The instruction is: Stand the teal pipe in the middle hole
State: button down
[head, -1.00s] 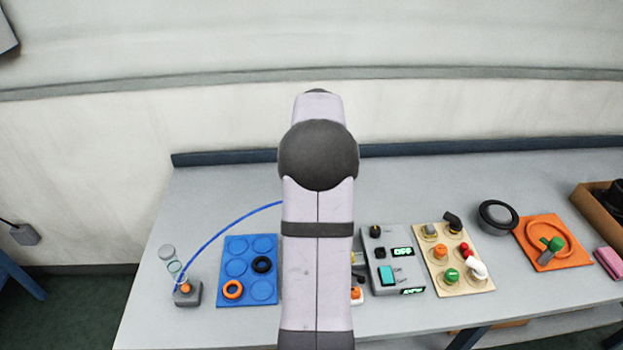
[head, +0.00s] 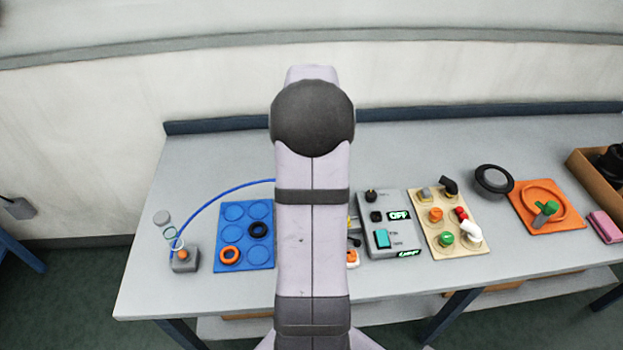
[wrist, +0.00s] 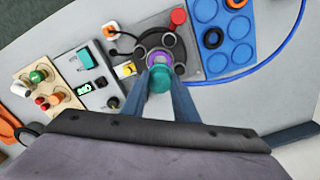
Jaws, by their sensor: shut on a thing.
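In the wrist view the teal pipe (wrist: 159,80) is between the two fingers of my gripper (wrist: 159,88), which is shut on it. A dark round base (wrist: 178,53) with several round openings lies below and beyond the pipe. A purple ring (wrist: 153,58) shows at the base, right beside the pipe's far end. I cannot tell whether the pipe's lower end is above the middle hole or in it. In the head view my arm hides the gripper, the pipe and most of the base.
A blue tray (head: 224,262) with an orange ring (head: 229,255) and a black ring (head: 258,230) lies left of my arm. A grey switch box (head: 398,224) and a beige board (head: 462,248) with knobs stand to the right. A red knob (wrist: 178,17) rises near the base.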

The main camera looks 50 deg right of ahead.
jog(key=shift+f+b, duration=1.5)
jog(key=shift+f, duration=0.85)
jog(key=shift+f+b, duration=0.3)
jog(key=shift+f, duration=1.15)
dwell(1.1)
jog(key=shift+c, duration=2.2)
grip_release()
jog(key=shift+r, duration=0.1)
jog(key=shift+r+p, duration=3.1)
jog(key=shift+r, duration=0.3)
